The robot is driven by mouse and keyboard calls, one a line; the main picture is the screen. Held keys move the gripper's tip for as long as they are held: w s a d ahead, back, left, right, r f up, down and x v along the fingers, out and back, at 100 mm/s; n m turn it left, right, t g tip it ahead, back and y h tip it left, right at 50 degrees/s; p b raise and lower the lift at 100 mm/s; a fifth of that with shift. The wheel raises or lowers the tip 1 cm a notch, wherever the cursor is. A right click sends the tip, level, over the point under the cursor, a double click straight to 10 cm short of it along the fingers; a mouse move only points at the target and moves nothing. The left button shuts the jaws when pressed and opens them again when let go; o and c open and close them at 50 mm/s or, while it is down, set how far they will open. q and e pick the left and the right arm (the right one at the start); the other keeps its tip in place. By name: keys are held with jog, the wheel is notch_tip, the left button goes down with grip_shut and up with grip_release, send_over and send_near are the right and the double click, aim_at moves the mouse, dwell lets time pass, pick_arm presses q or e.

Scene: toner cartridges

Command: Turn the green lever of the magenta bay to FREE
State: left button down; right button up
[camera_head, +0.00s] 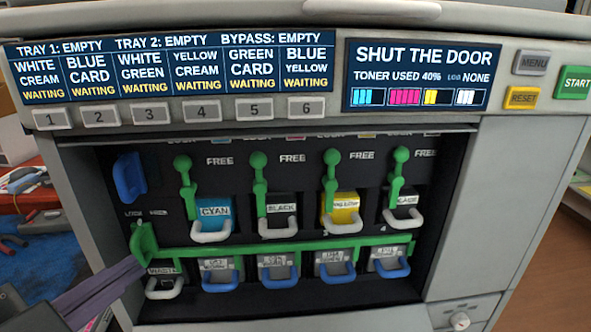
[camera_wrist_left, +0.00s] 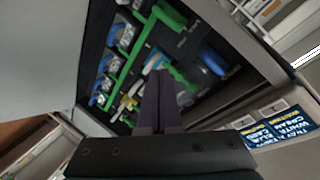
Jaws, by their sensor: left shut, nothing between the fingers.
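The open printer front shows a row of upright green levers, each with FREE printed to its right. The second lever from the left (camera_head: 258,180) stands under a small reddish tag (camera_head: 295,136), which seems to mark the magenta bay. The cartridge below it (camera_head: 279,212) is labelled BLACK. The first lever (camera_head: 186,185) stands above the CYAN cartridge (camera_head: 212,215). My left gripper (camera_head: 138,267) is shut and empty at the lower left, near the left end of the green bar (camera_head: 145,243). Its purple fingers also show in the left wrist view (camera_wrist_left: 160,78). My right gripper is not visible.
A blue lever (camera_head: 129,178) is at the bay's upper left. A yellow cartridge (camera_head: 342,210) and a dark one (camera_head: 403,212) sit to the right. Blue-handled boxes (camera_head: 220,272) line the bottom. The screen (camera_head: 418,76) reads SHUT THE DOOR.

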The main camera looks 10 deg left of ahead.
aim_at(254, 164)
pick_arm(q)
jog(key=d+r+m+t+h, duration=0.1)
jog(key=m+h, duration=0.1)
jog(key=m, duration=0.1)
jog(key=s+d+r+m+t+h+b, duration=0.1)
jog(key=d+m+t+h, duration=0.1)
jog(key=m, duration=0.1)
jog(key=d+m+t+h+b, duration=0.1)
jog(key=m+h, duration=0.1)
jog(key=m, duration=0.1)
jog(key=shift+s+d+r+t, duration=0.25)
jog(key=shift+s+r+t, duration=0.05)
jog(key=shift+s+r, duration=0.1)
jog(key=p+x, duration=0.2)
jog(key=x, duration=1.2)
jog(key=shift+d+r, duration=0.1)
jog(key=shift+r+m+p, duration=0.15)
jog(key=shift+m+p, duration=0.25)
jog(key=shift+p, duration=0.25)
